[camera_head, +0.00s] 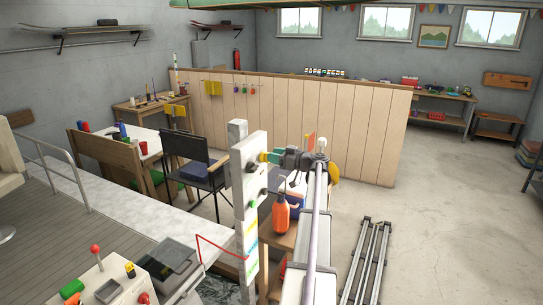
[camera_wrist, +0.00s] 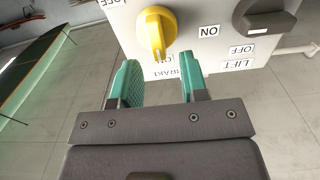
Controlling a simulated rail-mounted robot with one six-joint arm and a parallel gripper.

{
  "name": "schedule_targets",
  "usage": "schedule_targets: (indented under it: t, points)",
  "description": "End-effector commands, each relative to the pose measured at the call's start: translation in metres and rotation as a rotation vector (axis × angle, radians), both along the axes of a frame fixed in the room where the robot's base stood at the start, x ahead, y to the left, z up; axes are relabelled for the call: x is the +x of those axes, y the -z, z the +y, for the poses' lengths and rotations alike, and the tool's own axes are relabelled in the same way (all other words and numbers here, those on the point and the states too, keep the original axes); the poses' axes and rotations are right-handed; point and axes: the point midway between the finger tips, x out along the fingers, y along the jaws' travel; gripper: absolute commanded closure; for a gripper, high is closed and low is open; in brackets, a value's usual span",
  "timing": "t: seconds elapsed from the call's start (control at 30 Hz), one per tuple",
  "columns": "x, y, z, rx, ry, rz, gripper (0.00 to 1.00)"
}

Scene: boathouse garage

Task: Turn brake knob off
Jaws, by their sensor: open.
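The brake knob (camera_wrist: 156,30) is yellow and sits on a pale control panel (camera_wrist: 200,14) at the top of the wrist view. Its ridge runs roughly up and down the picture, its lower end close to a partly hidden label. An upside-down brake label (camera_wrist: 161,73) shows below it, between the fingers. My gripper (camera_wrist: 161,78) is open, with teal fingers below the knob and apart from it in the picture; contact is not visible. In the head view my gripper (camera_head: 270,157) is at the upper part of the upright panel (camera_head: 246,176); the knob is not clear there.
A dark lift knob (camera_wrist: 266,18) with on, off and lift labels sits right of the brake knob. In the head view, an orange bottle (camera_head: 281,214) stands near my arm, and a black chair (camera_head: 195,160) is left of the panel. Open floor (camera_head: 440,220) lies to the right.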

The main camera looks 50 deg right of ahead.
Motion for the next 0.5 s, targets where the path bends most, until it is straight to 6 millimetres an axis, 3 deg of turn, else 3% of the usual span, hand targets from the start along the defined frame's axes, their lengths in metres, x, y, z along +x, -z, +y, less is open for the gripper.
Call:
schedule_targets:
  t: [0.13,0.37,0.5]
  points:
    - [0.016,0.0,0.0026,0.0,0.0,0.0,0.6]
    - [0.0179,0.0001,0.0033,0.001,0.0,0.0,0.6]
    - [0.0177,0.0001,0.0034,0.001,0.0,0.0,0.71]
